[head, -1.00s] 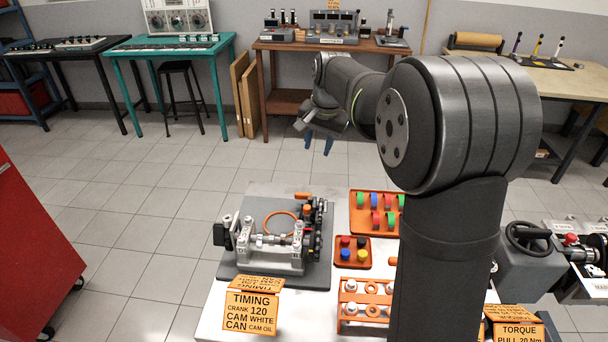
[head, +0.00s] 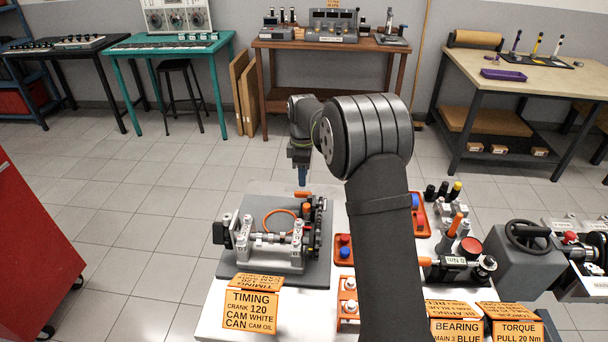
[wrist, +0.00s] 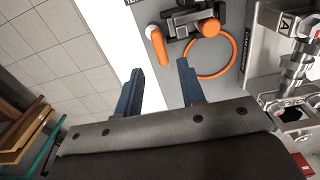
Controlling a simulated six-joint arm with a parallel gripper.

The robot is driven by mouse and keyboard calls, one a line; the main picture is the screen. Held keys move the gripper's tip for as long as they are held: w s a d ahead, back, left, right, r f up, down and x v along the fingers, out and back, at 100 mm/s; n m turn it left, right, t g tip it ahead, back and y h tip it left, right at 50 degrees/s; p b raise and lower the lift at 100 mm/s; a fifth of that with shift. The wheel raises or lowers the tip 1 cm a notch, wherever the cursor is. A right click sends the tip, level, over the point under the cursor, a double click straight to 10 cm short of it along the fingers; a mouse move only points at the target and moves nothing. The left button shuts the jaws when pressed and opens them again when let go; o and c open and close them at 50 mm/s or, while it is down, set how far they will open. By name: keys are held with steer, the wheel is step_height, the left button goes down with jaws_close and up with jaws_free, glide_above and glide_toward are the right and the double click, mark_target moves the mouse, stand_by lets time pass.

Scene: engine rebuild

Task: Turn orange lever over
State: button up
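An orange lever (head: 303,195) shows at the back edge of the grey engine fixture plate (head: 270,276). In the wrist view the orange lever (wrist: 155,46) is a rounded bar on the plate, just ahead of the gap between my fingertips. My gripper (wrist: 159,66) is open, with two blue fingers apart and nothing between them. In the head view my gripper (head: 302,182) points down above the back of the fixture, close to the lever; whether it touches cannot be told.
A second orange-capped part (head: 306,210) stands beside the lever, with an orange ring (head: 268,222) and metal shaft assembly in front. A timing sign (head: 250,310) stands at the front. Orange trays (head: 343,262) lie to the right, partly behind my arm.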

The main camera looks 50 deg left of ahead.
mark_target(303, 192)
steer(key=shift+f, duration=3.35)
steer(key=shift+c, duration=0.7)
jaws_close()
